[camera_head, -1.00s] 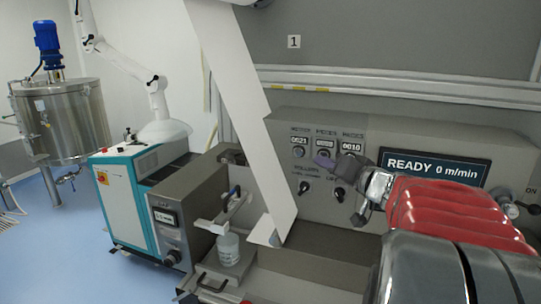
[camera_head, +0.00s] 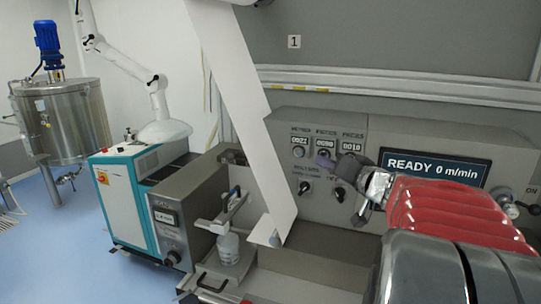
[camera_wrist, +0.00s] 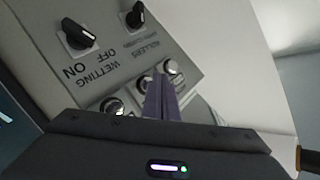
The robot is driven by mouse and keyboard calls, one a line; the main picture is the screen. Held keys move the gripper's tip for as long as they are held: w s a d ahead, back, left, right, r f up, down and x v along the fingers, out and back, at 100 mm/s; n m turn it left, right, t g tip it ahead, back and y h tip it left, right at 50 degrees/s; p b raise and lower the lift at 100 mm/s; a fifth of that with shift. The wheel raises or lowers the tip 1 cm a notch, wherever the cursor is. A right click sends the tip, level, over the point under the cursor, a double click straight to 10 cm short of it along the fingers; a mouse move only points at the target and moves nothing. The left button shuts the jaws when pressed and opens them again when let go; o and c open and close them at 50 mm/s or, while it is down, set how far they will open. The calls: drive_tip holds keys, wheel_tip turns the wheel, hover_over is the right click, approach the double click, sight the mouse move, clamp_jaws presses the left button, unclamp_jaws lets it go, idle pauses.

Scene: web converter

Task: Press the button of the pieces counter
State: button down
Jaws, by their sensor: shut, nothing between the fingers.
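The grey control panel (camera_head: 410,215) carries a row of three small counters, each with a round button beneath it. The middle counter (camera_head: 325,141) seems labelled "PIECES"; the right counter (camera_head: 352,146) has a label too small to read surely. My gripper (camera_head: 323,158) is shut and empty, its purple fingertips just below the middle counter, over its button. In the wrist view the fingers (camera_wrist: 160,98) point at the row, overlapping the middle button (camera_wrist: 145,84). The left button (camera_wrist: 171,67) and right button (camera_wrist: 112,105) show on either side. Contact cannot be told.
Two black knobs, the wetting knob (camera_wrist: 80,34) and the rollers knob (camera_wrist: 136,16), sit below the counters. A "READY 0 m/min" display (camera_head: 434,168) is to the right. A white web strip (camera_head: 258,130) hangs at the left. A clear cup (camera_head: 229,248) stands lower left.

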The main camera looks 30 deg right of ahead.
drive_tip(key=shift+w+d, duration=0.1)
drive_tip(key=shift+d, duration=0.05)
drive_tip(key=shift+w+d, duration=0.1)
drive_tip(key=shift+d, duration=0.1)
drive_tip(key=shift+w+d+r, duration=0.1)
drive_tip(key=shift+w+d, duration=0.25)
drive_tip(key=shift+d, duration=0.1)
idle(1.3)
idle(0.3)
drive_tip(key=shift+s+a, duration=0.65)
drive_tip(key=shift+a, duration=0.15)
drive_tip(key=s+a, duration=0.1)
drive_tip(key=a, duration=0.1)
drive_tip(key=s+a, duration=0.2)
idle(0.6)
idle(0.5)
